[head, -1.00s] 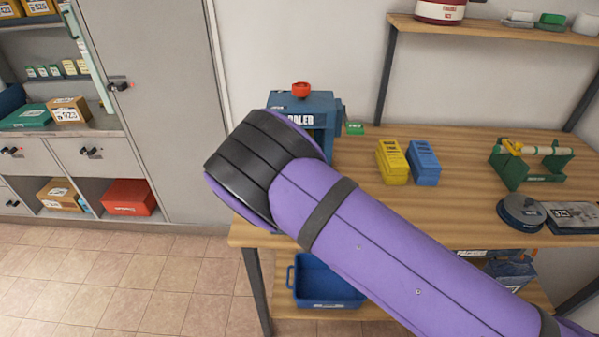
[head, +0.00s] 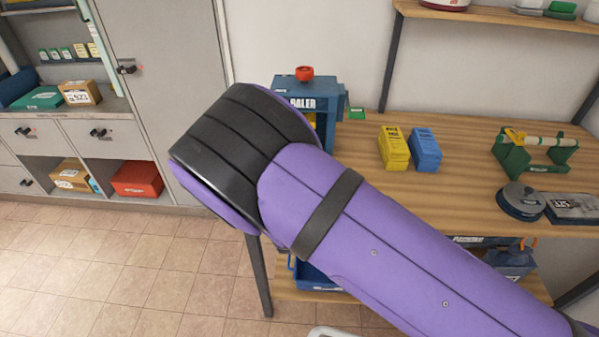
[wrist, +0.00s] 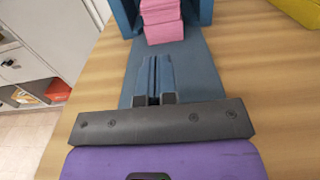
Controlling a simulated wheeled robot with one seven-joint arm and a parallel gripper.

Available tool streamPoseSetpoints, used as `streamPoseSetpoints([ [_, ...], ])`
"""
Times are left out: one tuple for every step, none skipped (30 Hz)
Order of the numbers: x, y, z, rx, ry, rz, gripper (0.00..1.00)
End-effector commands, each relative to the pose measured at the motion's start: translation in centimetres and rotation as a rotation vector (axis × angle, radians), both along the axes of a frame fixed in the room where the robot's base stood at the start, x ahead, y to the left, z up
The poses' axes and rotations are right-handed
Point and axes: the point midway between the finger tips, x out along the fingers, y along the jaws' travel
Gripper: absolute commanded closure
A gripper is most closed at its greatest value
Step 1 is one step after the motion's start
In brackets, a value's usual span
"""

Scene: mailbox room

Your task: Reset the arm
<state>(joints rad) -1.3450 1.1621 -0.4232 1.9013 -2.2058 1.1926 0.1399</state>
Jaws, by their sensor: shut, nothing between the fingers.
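My purple arm crosses the head view from the lower right, and its dark elbow-like joint hides part of the workbench. My gripper (wrist: 153,80) shows in the wrist view with its two fingers together and nothing between them. It is over the blue base plate of the baler (wrist: 205,75). A stack of pink blocks (wrist: 162,22) stands in the baler's opening just ahead of the fingertips, apart from them. In the head view the blue baler (head: 305,88) with a red knob stands at the bench's back left, partly hidden by my arm. My gripper is hidden there.
The wooden workbench (head: 460,175) carries yellow boxes (head: 393,148), blue boxes (head: 424,150), a green roll holder (head: 530,152) and a round grey tin (head: 522,200). A grey cabinet (head: 165,80) stands at left. The tiled floor in front is clear.

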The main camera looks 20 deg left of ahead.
Motion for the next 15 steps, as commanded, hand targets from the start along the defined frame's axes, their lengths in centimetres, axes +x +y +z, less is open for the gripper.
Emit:
streamPoseSetpoints([
  [-0.5,-0.1,0.0,0.0,0.0,0.0,1.0],
  [-0.6,-0.1,0.0,0.0,0.0,0.001,1.0],
  [-0.8,-0.2,0.0,0.0,-0.001,0.001,1.0],
  [-1.0,-0.2,0.0,0.0,-0.001,0.001,1.0],
  [-1.0,-0.2,0.0,0.0,-0.001,0.001,1.0],
  [-1.1,-0.2,0.0,0.0,-0.001,0.001,1.0],
  [-1.1,-0.2,0.0,0.0,-0.001,0.001,1.0],
  [-1.1,-0.3,0.1,0.001,-0.001,-0.001,1.0],
  [-1.0,-0.4,0.2,0.005,0.0,-0.006,1.0],
  [-0.8,-0.6,0.5,0.01,0.0,-0.015,1.0],
  [-0.6,-0.8,0.8,0.018,0.001,-0.028,1.0],
  [-0.1,-1.4,1.4,0.032,0.003,-0.051,1.0],
  [0.3,-1.9,2.1,0.046,0.005,-0.075,1.0],
  [0.8,-2.6,2.8,0.065,0.007,-0.104,1.0],
  [1.5,-3.7,4.0,0.094,0.011,-0.151,1.0],
])
